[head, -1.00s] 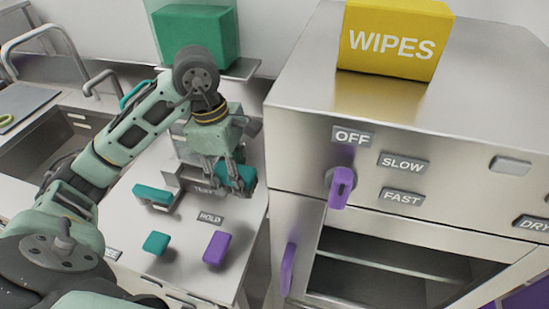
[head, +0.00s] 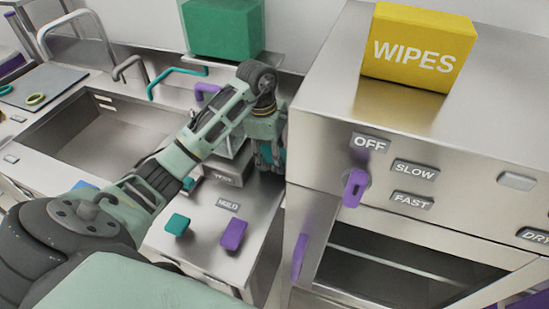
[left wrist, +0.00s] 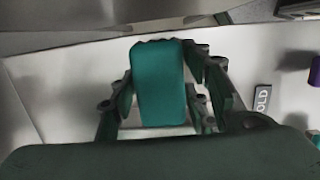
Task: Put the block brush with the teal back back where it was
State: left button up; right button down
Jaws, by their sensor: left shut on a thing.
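My left gripper (head: 268,163) is shut on the block brush with the teal back, above the right side of the counter, close to the steel oven's left side. In the head view only a thin teal part of the brush shows between the fingers. In the left wrist view the teal back (left wrist: 160,85) fills the space between the fingers (left wrist: 165,105); its underside is hidden. My right gripper is not in view.
A teal block (head: 177,224) and a purple block (head: 233,234) are at the counter's front, by a HOLD label (head: 228,204). The steel oven (head: 330,120) stands right, with a yellow WIPES box (head: 418,50) on top. A sink (head: 105,140) lies left.

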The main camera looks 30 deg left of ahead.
pick_arm(q)
jog(key=shift+d+f, duration=0.1)
jog(key=shift+f, duration=0.55)
jog(key=shift+f+p, duration=0.3)
jog(key=shift+f, duration=0.3)
jog(key=o, duration=1.2)
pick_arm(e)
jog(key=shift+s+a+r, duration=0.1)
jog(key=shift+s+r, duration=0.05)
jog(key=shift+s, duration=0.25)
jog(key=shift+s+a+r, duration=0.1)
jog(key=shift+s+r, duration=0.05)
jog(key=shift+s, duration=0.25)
